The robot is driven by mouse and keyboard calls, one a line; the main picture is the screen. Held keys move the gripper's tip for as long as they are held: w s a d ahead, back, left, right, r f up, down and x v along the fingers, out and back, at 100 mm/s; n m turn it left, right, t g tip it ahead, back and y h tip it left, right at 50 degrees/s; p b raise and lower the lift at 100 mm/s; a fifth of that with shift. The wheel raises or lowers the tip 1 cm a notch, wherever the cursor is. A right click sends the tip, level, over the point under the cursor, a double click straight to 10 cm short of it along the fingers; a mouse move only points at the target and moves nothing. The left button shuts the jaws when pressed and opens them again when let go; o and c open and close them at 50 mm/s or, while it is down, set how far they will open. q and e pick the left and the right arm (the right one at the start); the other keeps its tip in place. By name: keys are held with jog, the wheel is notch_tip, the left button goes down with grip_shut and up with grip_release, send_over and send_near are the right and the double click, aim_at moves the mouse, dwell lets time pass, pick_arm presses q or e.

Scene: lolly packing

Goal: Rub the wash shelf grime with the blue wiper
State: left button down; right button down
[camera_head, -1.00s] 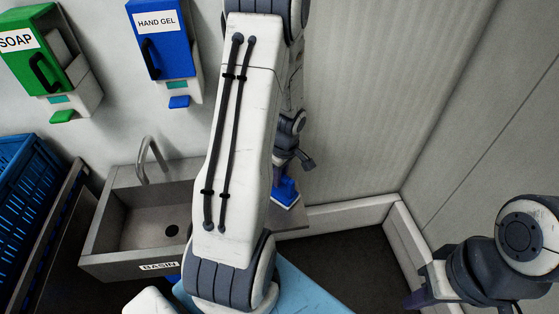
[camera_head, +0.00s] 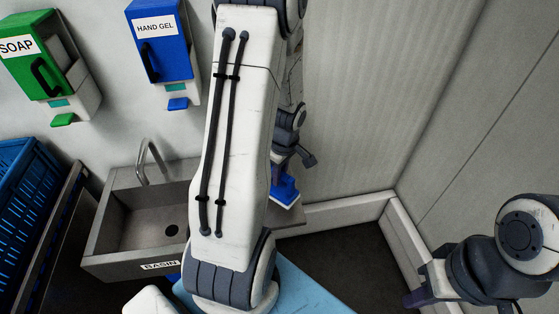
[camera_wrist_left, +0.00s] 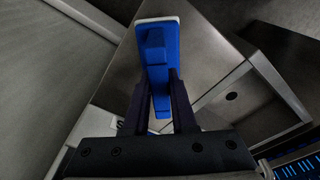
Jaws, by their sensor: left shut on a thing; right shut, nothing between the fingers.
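The blue wiper (camera_head: 285,191) is on or just above the grey wash shelf (camera_head: 290,221), right of the basin; contact is hard to tell. My left gripper (camera_wrist_left: 158,88) is shut on the wiper's blue handle, with its long blue body (camera_wrist_left: 155,35) and pale edge beyond the fingers in the left wrist view. The shelf's bare metal also shows there (camera_wrist_left: 205,55). I cannot make out any grime; my left arm hides much of the shelf in the head view. My right gripper (camera_head: 414,299) is shut and empty at the lower right, away from the shelf.
The basin (camera_head: 105,235) with its tap (camera_head: 146,160) adjoins the shelf on the left. A green soap dispenser (camera_head: 45,60) and a blue hand gel dispenser (camera_head: 163,45) hang above. A blue crate (camera_head: 25,190) stands far left. Walls close in behind and right.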

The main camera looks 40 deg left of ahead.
pick_arm(q)
jog(key=shift+r+p, duration=0.5)
jog(key=shift+r, duration=0.45)
jog(key=shift+r+p, duration=0.9)
jog(key=shift+r, duration=0.4)
